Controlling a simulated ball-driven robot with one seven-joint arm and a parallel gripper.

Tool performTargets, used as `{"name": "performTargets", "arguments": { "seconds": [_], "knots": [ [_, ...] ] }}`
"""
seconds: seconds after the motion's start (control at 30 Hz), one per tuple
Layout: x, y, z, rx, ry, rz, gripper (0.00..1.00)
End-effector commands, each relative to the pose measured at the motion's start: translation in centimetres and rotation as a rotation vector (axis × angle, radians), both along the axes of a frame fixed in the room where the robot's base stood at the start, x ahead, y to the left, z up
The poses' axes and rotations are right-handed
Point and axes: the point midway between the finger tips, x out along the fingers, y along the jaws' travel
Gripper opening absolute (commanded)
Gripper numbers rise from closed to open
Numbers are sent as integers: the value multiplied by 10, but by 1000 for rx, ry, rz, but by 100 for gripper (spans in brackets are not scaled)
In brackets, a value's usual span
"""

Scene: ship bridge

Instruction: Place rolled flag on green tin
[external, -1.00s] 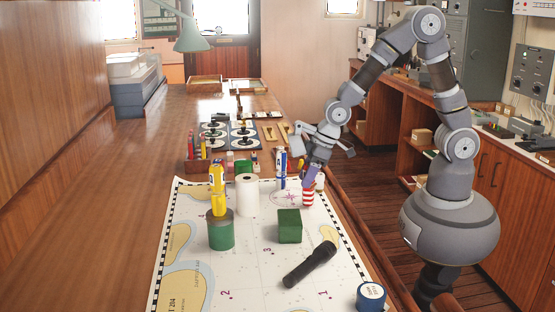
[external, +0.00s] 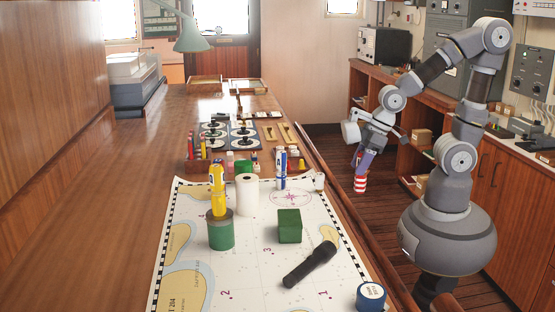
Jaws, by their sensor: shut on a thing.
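The red-and-white striped roll (external: 360,184), which looks like the rolled flag, hangs roughly upright from my gripper (external: 364,166). My gripper is shut on its upper end and holds it to the right of the table edge, over the aisle. A green tin (external: 221,236) with a dark grey top stands on the chart at left.
A raised wooden rail (external: 345,205) edges the table.

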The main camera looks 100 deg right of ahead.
Motion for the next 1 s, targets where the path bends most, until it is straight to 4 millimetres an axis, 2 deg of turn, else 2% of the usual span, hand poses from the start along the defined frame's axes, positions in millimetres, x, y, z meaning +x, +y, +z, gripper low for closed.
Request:
{"name": "performTargets", "arguments": {
  "seconds": [0.27,0.43,0.7,0.9,1.0],
  "knots": [
    [-5,1,2,0,-1,1,12],
    [8,10,19,-2,5,39,12],
    [54,59,57,-6,7,190,12],
    [72,91,63,-3,2,271,12],
    [78,98,61,-1,1,287,12]
  ]
}}
